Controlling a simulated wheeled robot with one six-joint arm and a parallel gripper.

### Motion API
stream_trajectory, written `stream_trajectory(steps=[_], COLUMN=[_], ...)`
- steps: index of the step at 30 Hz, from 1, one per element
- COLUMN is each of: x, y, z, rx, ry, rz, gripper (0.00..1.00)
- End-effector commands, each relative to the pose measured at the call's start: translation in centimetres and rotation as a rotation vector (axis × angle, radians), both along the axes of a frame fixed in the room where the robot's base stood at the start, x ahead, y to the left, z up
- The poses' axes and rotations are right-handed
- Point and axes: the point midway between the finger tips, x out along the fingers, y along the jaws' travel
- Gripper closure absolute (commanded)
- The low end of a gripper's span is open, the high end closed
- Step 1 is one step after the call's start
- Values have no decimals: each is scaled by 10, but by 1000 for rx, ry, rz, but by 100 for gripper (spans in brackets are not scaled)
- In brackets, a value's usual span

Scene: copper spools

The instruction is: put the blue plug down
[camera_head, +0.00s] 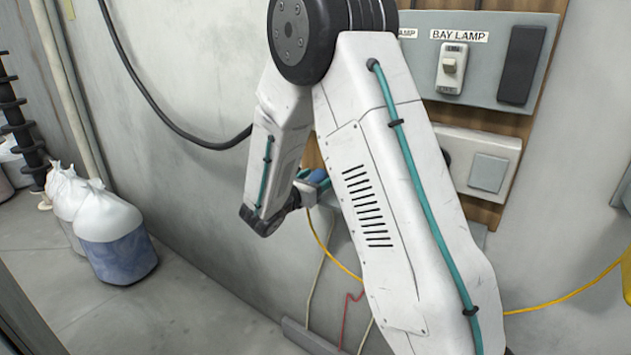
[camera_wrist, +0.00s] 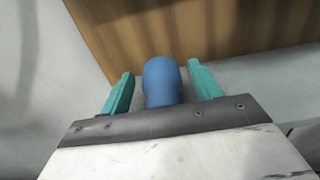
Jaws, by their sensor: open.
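In the wrist view the blue plug (camera_wrist: 162,80) is a rounded blue body between the two teal fingers of my gripper (camera_wrist: 160,75). The fingers are open, with a visible gap on each side of the plug. The plug's lower part is hidden by the dark gripper edge, and I cannot tell what it rests on. In the head view a small bit of blue (camera_head: 317,178) shows near the end of my arm, beside the wooden board. My arm covers most of that area.
A wooden board (camera_wrist: 200,35) lies close beyond the fingers. A grey panel labelled BAY LAMP (camera_head: 451,64) holds switches at upper right. A yellow cable (camera_head: 333,255) and thinner wires hang by the wall.

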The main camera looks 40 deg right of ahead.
Motion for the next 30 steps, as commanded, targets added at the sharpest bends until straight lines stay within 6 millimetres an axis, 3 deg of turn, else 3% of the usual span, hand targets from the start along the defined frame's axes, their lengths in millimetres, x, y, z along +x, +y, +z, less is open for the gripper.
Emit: stream_trajectory(steps=[2, 12, 18, 22, 25, 28, 30], x=[0, -26, -37, -42, -54, -84, -114], y=[2, 74, 103, 111, 105, 90, 79], z=[9, 7, 7, 8, 18, 36, 49], rx=[1, 0, 0, 5, 44, 141, 239], ry=[-2, 1, 0, -5, -37, -116, -195], rz=[1, 4, 3, -4, -53, -166, -275], gripper=[37, 37, 37, 37, 37, 37, 37])
